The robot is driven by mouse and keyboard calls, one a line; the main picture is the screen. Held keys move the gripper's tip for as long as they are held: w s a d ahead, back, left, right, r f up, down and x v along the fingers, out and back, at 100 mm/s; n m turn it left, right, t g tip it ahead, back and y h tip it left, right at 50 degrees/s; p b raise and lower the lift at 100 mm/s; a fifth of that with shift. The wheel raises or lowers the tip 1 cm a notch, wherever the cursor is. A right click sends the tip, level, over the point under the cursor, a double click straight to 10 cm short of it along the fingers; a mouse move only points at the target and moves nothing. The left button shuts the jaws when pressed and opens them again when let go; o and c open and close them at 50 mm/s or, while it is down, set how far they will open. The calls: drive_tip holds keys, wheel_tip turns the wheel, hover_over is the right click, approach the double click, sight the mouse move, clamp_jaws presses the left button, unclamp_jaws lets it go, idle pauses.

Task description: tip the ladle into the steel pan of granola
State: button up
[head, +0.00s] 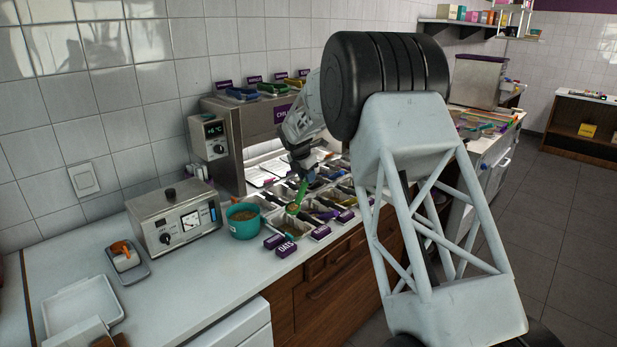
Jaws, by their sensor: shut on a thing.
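My gripper (304,172) is shut on the upper part of a green ladle (300,194) and holds it over the steel topping pans. The ladle's handle slants down to its bowl, which hangs at or just above the front pans and looks to have something brownish in it. A front steel pan (287,228) lies below the ladle's bowl, behind a purple label that reads OATS. I cannot tell which pan has the granola. My own arm hides the right part of the pan row.
A teal bowl (243,231) with brown contents stands left of the pans. A steel control box (173,222) is farther left, with a small tray (131,274) holding an orange item. Purple labels line the pans' front edge.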

drive_tip(key=shift+s+a+r+t+h, duration=0.4)
drive_tip(key=shift+s+a+t+h, duration=0.1)
drive_tip(key=shift+t+h, duration=0.3)
drive_tip(key=s+a+f+t+h, duration=0.4)
drive_tip(key=s+a+t+h, duration=0.6)
drive_tip(key=s+a, duration=0.2)
idle(1.9)
drive_tip(key=shift+r, duration=0.1)
idle(1.9)
